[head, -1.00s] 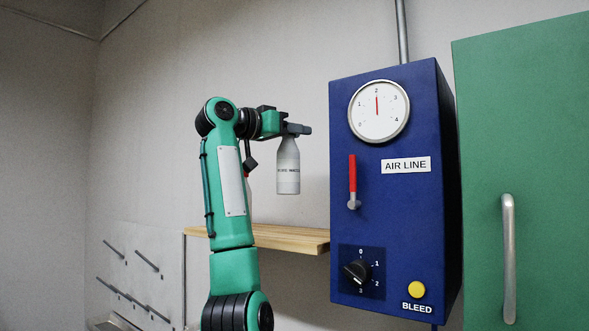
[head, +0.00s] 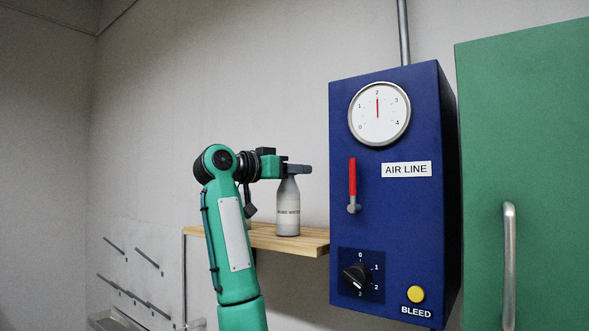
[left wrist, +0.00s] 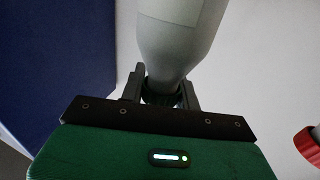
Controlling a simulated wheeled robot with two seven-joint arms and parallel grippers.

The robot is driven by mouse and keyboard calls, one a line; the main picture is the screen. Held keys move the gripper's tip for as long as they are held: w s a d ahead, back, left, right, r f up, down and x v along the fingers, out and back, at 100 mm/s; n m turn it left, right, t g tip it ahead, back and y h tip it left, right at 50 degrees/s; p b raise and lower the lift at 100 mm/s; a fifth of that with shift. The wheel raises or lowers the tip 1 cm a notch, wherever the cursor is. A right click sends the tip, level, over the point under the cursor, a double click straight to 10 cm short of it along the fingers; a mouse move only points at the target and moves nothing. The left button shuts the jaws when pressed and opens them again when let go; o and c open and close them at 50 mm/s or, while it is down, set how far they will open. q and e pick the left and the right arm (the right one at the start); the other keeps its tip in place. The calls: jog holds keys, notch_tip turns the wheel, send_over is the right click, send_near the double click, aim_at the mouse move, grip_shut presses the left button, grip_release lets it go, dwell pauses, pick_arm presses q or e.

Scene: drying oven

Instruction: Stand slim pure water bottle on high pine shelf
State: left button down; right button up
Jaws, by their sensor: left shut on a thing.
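The slim pure water bottle (head: 288,212) is a grey-white bottle with a dark-lettered label band. It hangs upright from my left gripper (head: 292,169), which is shut on its neck. The left wrist view shows the bottle (left wrist: 180,38) between the fingers (left wrist: 163,92). The bottle's base appears over the pine shelf (head: 308,243), near its right part. I cannot tell whether the base touches the wood or is slightly above it. My left arm hides part of the shelf's left side. My right gripper is not in view.
A blue air line panel (head: 390,220) with gauge, red lever and knob stands right of the shelf. A green door (head: 540,170) with a handle is farther right. Wall pegs (head: 130,275) are at lower left. A red object (left wrist: 308,146) shows at the wrist view's right edge.

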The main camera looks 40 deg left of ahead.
pick_arm(q)
jog(key=shift+s, duration=0.15)
jog(key=shift+d+f, duration=0.1)
jog(key=c, duration=1)
grip_release()
